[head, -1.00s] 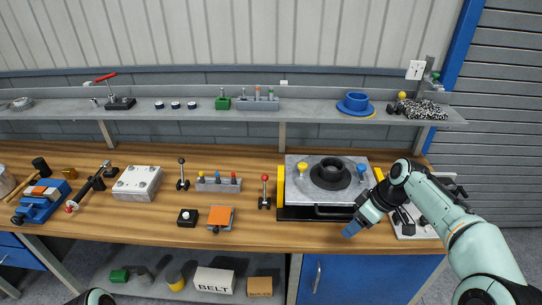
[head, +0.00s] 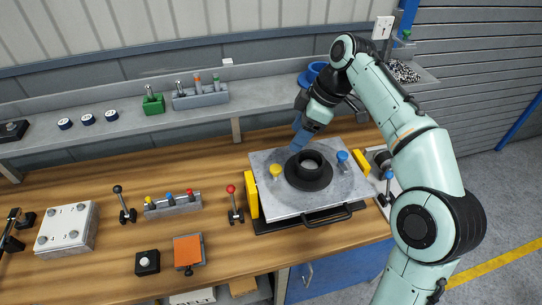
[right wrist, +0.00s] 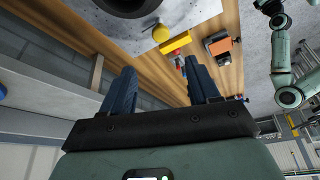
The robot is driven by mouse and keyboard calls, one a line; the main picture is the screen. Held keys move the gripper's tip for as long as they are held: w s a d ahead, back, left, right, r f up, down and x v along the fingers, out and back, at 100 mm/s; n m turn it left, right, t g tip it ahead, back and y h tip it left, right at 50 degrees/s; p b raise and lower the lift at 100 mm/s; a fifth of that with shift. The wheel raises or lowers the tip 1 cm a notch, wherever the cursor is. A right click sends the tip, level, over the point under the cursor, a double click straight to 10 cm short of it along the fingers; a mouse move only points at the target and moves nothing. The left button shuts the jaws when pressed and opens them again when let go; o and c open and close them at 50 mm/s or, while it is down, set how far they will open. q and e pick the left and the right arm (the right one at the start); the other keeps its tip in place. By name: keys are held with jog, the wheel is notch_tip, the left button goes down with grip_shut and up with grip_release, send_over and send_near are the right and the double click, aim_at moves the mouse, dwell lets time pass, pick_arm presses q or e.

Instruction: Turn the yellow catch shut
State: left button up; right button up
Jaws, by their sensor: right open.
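A grey square plate (head: 262,163) lies on the bench with a black ring (head: 309,171) in its middle. A yellow-topped catch (head: 276,170) stands on its left side and a blue-topped one (head: 342,157) on its right. The yellow catch also shows in the right wrist view (right wrist: 160,33). Whether it is turned shut I cannot tell. My right gripper (head: 298,143) is above the plate's back edge, behind the ring and apart from the yellow catch. In the right wrist view its jaws (right wrist: 160,66) are open with nothing between them. My left gripper's fingers are not visible.
Yellow blocks flank the plate at left (head: 252,196) and right (head: 360,162). A black handle (head: 326,213) is at its front. A red-knobbed lever (head: 232,190) stands close on the left. The shelf (head: 262,115) runs behind the bench.

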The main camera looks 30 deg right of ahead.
aim_at(276, 168)
jog(key=x, duration=0.3)
jog(key=b+x, duration=0.1)
jog(key=x, duration=0.3)
jog(key=b+x, duration=0.1)
jog(key=x, duration=0.3)
jog(key=shift+s+f, duration=0.2)
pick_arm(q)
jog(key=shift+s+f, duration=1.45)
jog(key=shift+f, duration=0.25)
pick_arm(e)
jog(key=shift+w+a+f, duration=0.25)
jog(key=shift+f, duration=0.25)
jog(key=c, duration=1)
